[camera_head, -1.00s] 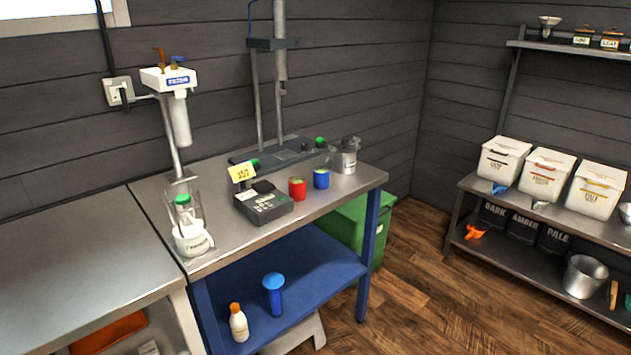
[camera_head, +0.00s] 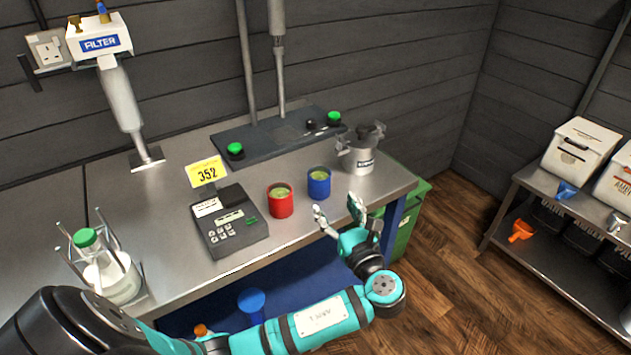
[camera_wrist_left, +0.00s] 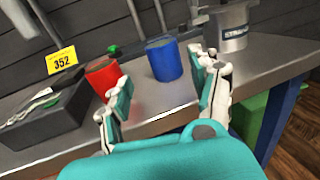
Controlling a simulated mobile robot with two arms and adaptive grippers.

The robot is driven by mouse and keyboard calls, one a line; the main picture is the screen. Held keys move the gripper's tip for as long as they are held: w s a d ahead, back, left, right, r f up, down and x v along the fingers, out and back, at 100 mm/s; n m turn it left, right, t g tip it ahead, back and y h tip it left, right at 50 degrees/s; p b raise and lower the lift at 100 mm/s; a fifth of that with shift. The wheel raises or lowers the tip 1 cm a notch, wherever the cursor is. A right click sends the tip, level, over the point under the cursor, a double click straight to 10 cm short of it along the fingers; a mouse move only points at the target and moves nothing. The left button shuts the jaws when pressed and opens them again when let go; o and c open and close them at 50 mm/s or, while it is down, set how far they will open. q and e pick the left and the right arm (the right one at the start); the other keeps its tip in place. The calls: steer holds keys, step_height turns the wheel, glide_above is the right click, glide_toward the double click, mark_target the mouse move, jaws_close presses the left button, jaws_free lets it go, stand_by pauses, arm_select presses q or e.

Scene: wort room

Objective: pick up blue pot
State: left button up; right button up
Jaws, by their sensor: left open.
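The blue pot (camera_head: 319,184) stands upright on the steel bench near its front edge, with something green inside. It also shows in the left wrist view (camera_wrist_left: 164,60), beyond and between my open fingers. My left gripper (camera_head: 338,212) is open and empty, in front of the blue pot and apart from it. The gripper also shows in the left wrist view (camera_wrist_left: 160,100), its two fingers spread wide. My right gripper is in neither view.
A red pot (camera_head: 280,201) stands just left of the blue pot. A black device (camera_head: 229,222) with a yellow 352 card (camera_head: 207,172) is further left. A metal canister (camera_head: 358,154) stands to the right. A black base plate (camera_head: 280,138) lies behind.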

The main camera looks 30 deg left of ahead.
mark_target(322, 184)
arm_select(q)
steer(key=p+x, duration=0.1)
steer(key=x, duration=0.9)
steer(key=shift+w+a, duration=0.3)
steer(key=shift+a, duration=0.1)
steer(key=x, duration=0.2)
steer(key=p+x, duration=0.1)
steer(key=x, duration=0.1)
steer(key=shift+w+a+r, duration=0.1)
steer(key=shift+w+r, duration=0.1)
steer(key=shift+r, duration=0.2)
steer(key=shift+w+a, duration=0.2)
steer(key=shift+a, duration=0.05)
jaws_close()
